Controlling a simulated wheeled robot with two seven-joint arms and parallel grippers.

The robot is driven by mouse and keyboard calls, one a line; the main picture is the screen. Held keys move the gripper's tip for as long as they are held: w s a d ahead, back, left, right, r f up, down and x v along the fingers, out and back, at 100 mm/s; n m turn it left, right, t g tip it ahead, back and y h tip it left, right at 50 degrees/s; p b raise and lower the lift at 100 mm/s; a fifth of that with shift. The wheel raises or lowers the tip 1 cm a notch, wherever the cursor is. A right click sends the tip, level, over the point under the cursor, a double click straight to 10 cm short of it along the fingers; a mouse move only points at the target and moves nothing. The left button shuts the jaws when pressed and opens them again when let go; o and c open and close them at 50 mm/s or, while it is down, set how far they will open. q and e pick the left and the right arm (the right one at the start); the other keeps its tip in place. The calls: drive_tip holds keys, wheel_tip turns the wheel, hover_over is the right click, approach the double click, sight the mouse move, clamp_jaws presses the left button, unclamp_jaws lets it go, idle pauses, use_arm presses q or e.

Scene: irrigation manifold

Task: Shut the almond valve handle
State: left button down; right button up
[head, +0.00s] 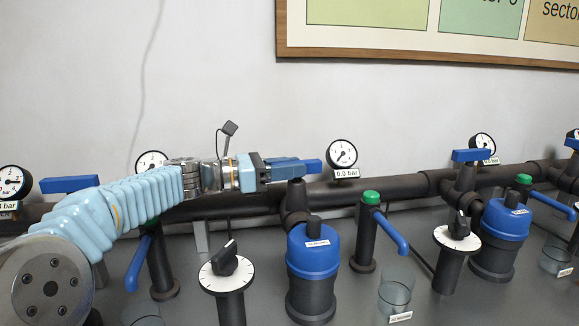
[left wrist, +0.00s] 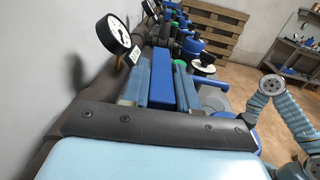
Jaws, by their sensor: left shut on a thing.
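A blue valve handle (head: 312,165) sits on the main pipe in the middle of the head view, above a blue-topped filter. It lies level, roughly along the pipe. My left gripper (head: 284,170) is shut on this handle, coming from the left; the handle's right end sticks out past the fingers. In the left wrist view the blue handle (left wrist: 184,86) lies between the fingers. Most of the valve's body is hidden. The small label on the filter (head: 313,254) is too small to read, so I cannot confirm the name almond. My right gripper does not show.
A gauge (head: 342,154) marked 0.0 bar stands just right of the handle. Other blue handles (head: 69,184) (head: 470,155) sit along the pipe (head: 400,188). A green-capped tap (head: 370,198), a dial (head: 225,266) and a clear cup (head: 395,294) stand in front.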

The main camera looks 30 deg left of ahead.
use_arm(q)
drive_tip(key=shift+m+g+h, duration=0.5)
drive_tip(key=shift+g, duration=0.1)
drive_tip(key=c, duration=1)
unclamp_jaws()
drive_tip(key=shift+o, duration=0.2)
drive_tip(key=shift+a, duration=0.1)
drive_tip(key=v, duration=1.2)
wheel_tip(320, 180, up, 12)
